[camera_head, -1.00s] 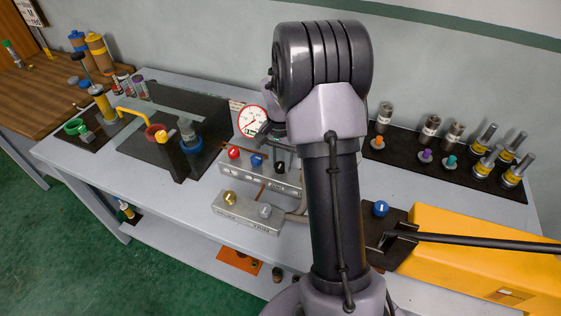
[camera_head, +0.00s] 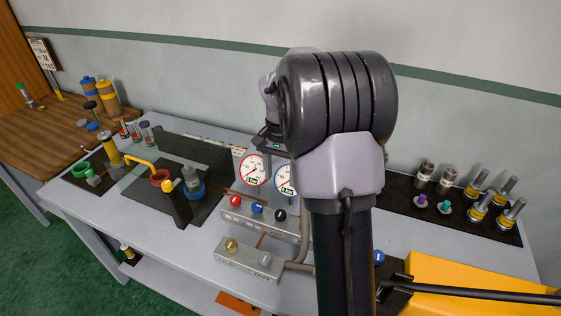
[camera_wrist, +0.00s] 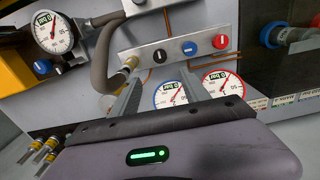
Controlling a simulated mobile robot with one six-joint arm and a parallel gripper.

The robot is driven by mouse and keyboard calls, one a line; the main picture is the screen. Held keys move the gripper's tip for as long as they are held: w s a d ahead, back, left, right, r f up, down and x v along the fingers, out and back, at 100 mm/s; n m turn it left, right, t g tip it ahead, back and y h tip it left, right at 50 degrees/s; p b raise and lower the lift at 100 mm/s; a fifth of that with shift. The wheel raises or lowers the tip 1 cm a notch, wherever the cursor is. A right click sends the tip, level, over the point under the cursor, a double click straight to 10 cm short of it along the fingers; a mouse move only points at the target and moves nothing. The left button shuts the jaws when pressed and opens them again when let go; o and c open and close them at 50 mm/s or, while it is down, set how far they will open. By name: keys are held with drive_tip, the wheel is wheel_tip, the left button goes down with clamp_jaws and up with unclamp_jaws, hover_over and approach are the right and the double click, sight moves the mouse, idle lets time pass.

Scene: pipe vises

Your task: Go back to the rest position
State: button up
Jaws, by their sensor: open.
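My arm fills the middle of the head view, with its elbow high and its forearm pointing away toward the wall. My gripper (camera_head: 270,136) is partly hidden behind the arm, beside the two dial gauges. In the wrist view its two grey fingers (camera_wrist: 160,74) stand apart with nothing between them. Beyond them are a blue-rimmed gauge (camera_wrist: 171,95), a red-rimmed gauge (camera_wrist: 222,82) and a manifold block (camera_wrist: 178,50) with black, blue and red knobs. I see no contact between the fingers and these things, though the exact gap is unclear.
The bench carries a lower valve block (camera_head: 248,259), a dark board (camera_head: 170,180) with coloured fittings, and a yellow box (camera_head: 470,285) at right with a black bar. Metal cylinders (camera_head: 446,180) stand on a dark mat at the back right. The wall above is clear.

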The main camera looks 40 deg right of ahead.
drive_tip(key=shift+r, duration=1.1)
